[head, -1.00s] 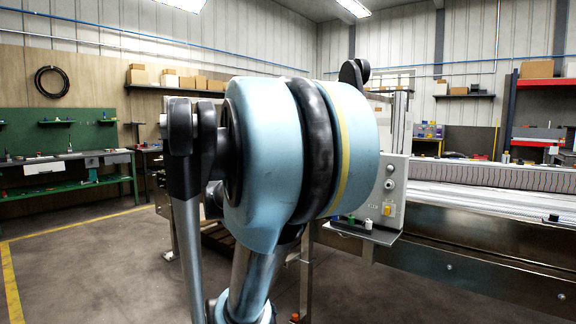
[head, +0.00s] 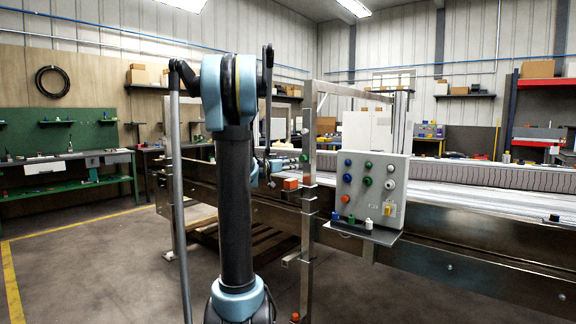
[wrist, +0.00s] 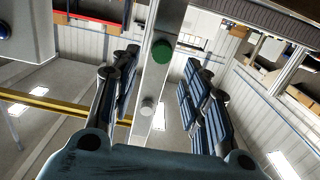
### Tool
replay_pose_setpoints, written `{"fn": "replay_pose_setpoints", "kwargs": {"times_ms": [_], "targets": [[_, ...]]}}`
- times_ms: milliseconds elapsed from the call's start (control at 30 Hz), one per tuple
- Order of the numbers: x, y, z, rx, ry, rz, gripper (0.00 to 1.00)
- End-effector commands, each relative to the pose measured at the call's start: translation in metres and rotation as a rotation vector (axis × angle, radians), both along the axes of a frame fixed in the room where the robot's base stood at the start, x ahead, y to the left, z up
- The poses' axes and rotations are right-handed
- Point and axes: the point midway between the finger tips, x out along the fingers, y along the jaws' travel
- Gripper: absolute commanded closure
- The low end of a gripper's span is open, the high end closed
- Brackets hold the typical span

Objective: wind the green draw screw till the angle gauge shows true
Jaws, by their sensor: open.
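In the wrist view a round green head (wrist: 162,50), which looks like the green draw screw, sits on a metal post (wrist: 158,78). It lies between and beyond the fingers of my gripper (wrist: 161,66), which is open and empty. The fingers stand on either side of the post; no contact shows. A small pale round knob (wrist: 148,106) is on the same post. In the head view the post (head: 308,120) stands right of my arm, with a small green spot (head: 304,158) on it. I cannot make out the angle gauge.
A grey control box (head: 376,185) with coloured buttons stands right of the post, above a small shelf (head: 360,232) holding small items. Orange blocks (head: 291,184) jut out near the post. The conveyor (head: 470,200) runs right. A wooden pallet (head: 225,232) lies behind; the left floor is clear.

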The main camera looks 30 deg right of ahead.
Motion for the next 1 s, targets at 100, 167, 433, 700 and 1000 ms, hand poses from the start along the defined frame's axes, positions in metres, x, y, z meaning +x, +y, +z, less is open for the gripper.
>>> {"fn": "replay_pose_setpoints", "kwargs": {"times_ms": [100, 167, 433, 700, 1000], "targets": [[0.01, -0.01, 0.003, -0.024, -0.024, 0.004, 0.58], [0.012, -0.013, 0.004, -0.03, -0.03, 0.006, 0.58], [0.02, -0.032, 0.004, -0.032, -0.033, 0.005, 0.58], [0.033, -0.062, 0.004, -0.031, -0.032, 0.005, 0.58], [0.045, -0.093, 0.004, -0.031, -0.032, 0.006, 0.58]]}}
